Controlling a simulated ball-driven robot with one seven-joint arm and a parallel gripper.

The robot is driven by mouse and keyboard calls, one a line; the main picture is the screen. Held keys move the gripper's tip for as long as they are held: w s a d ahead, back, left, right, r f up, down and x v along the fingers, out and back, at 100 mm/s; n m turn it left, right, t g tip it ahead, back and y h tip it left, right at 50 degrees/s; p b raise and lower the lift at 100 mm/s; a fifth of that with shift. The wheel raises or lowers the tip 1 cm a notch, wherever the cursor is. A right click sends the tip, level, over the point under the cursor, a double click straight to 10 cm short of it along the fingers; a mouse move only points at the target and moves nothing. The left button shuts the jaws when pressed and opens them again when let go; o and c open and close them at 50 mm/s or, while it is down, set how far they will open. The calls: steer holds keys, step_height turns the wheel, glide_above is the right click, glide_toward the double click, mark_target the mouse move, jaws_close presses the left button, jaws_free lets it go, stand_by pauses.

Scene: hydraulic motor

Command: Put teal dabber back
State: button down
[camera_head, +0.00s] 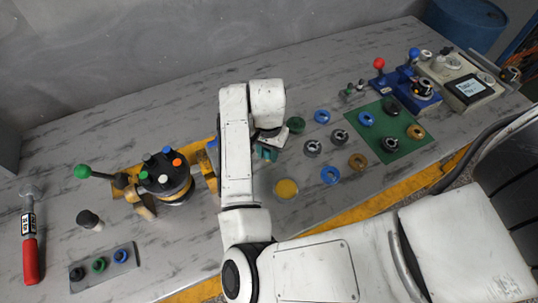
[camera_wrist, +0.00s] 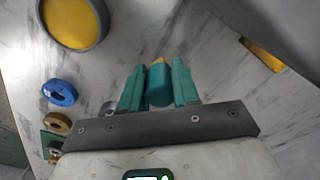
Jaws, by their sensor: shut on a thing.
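My gripper (camera_wrist: 157,82) has teal fingers and is shut on a teal cylinder with a yellow tip, the teal dabber (camera_wrist: 159,88), in the wrist view. The dabber sits between the two fingers, tip pointing away from the palm. In the head view my gripper (camera_head: 266,153) is partly hidden by my arm, above the grey marbled table; the dabber cannot be told apart from the fingers there. A round dish with yellow filling (camera_head: 286,189) lies below and right of the gripper; it also shows in the wrist view (camera_wrist: 72,24).
A black round holder with several coloured tops (camera_head: 166,172) stands left of my arm. A small rack (camera_head: 125,259) is front left, near a red-handled tool (camera_head: 30,260). Several rings surround a green mat (camera_head: 398,148) at right. A blue device (camera_head: 410,85) stands farther back.

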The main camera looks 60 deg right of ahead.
steer(key=shift+s+d+f, duration=0.1)
steer(key=shift+f, duration=1.1)
steer(key=shift+f, duration=0.2)
steer(key=c, duration=0.8)
jaws_free()
steer(key=shift+r, duration=0.1)
step_height(320, 180, up, 12)
steer(key=shift+r, duration=0.15)
